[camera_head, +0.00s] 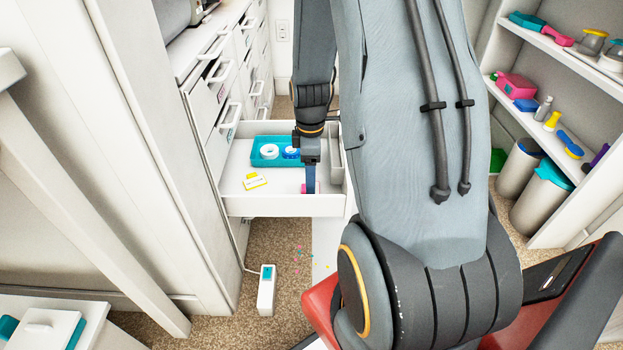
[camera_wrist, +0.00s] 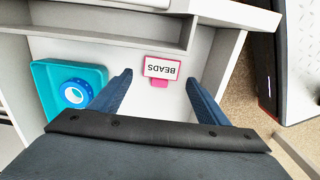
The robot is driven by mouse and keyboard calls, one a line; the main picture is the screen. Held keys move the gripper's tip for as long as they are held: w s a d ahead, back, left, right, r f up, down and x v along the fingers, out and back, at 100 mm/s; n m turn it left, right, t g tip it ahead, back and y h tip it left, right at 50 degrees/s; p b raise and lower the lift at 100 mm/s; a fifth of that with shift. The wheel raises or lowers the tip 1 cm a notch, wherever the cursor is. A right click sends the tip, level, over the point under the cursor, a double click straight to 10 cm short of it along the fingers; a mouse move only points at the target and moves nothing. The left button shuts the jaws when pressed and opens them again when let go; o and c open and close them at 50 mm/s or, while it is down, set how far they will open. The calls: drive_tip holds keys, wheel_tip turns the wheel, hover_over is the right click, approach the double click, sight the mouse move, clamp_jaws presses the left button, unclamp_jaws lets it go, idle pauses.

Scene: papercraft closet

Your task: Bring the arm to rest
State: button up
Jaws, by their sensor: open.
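My gripper (camera_head: 310,184) reaches down into an open white drawer (camera_head: 285,206) in the head view. In the wrist view my gripper (camera_wrist: 159,82) has its two dark blue fingers spread apart with nothing held. A pink-edged card or box marked BEADS (camera_wrist: 162,67) lies in the drawer in the gap seen between the fingertips. How far below the fingertips it is, I cannot tell. In the head view only a bit of pink shows beside the fingers. My grey arm hides part of the drawer's right side.
A teal tray (camera_head: 257,162) with tape rolls sits at the drawer's back, and a yellow-and-white box (camera_head: 254,182) lies left. Drawer walls surround my gripper. A white cabinet (camera_head: 190,120) stands left, shelves (camera_head: 575,110) right. A white power box (camera_head: 266,292) stands on the carpet.

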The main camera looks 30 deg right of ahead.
drive_tip(key=r, duration=0.1)
drive_tip(key=r+p, duration=0.2)
drive_tip(key=shift+s+d+r, duration=0.25)
drive_tip(key=shift+d+r, duration=0.05)
drive_tip(key=shift+r, duration=0.65)
